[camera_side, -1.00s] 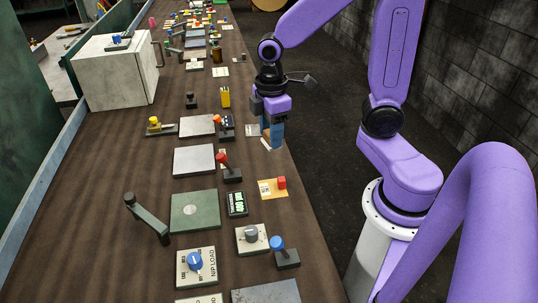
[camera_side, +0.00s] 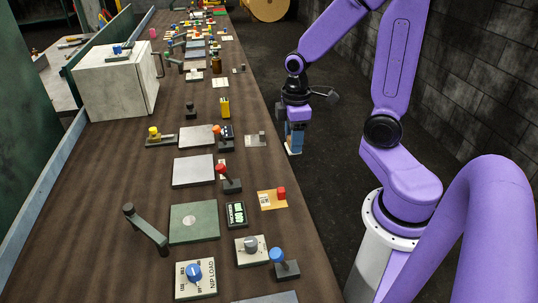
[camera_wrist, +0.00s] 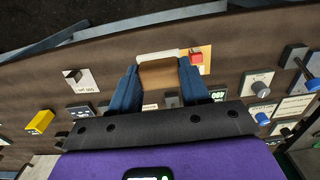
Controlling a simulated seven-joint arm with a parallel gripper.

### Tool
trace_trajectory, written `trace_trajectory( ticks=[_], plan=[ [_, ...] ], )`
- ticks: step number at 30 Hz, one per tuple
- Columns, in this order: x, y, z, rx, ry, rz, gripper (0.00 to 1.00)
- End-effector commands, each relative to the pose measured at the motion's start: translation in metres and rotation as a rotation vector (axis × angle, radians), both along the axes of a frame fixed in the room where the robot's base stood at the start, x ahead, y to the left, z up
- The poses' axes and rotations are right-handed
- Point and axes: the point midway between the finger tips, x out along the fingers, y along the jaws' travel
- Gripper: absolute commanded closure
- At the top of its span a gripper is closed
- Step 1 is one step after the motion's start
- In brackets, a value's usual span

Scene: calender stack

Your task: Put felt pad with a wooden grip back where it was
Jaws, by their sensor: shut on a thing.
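My gripper (camera_side: 294,142) is at the right edge of the long brown table in the side view. It points down and is shut on the felt pad with a wooden grip (camera_wrist: 158,74). In the wrist view the brown wooden grip sits between the two blue fingers, and the pale felt (camera_wrist: 165,57) shows as a strip beyond it. In the side view the pale underside (camera_side: 293,151) shows just below the fingertips, apparently off the surface. The fingers hide most of the grip there.
A small plate with a grey switch (camera_side: 256,140) lies left of my gripper. A red button on an orange plate (camera_side: 272,200) is nearer the camera. A yellow block (camera_side: 225,108) stands farther back. Levers and metal plates crowd the table; dark floor lies right of its edge.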

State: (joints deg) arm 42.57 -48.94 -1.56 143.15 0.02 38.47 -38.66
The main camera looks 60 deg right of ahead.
Motion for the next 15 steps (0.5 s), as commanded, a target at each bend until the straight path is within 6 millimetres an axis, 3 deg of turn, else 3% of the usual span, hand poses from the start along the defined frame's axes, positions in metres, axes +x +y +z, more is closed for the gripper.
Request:
trace_trajectory(
  ticks=[9, 15],
  plan=[
    [0.043, -0.01, -0.022, 0.0, 0.003, -0.001, 0.83],
    [0.061, -0.014, -0.046, 0.0, 0.004, -0.001, 0.83]
  ],
)
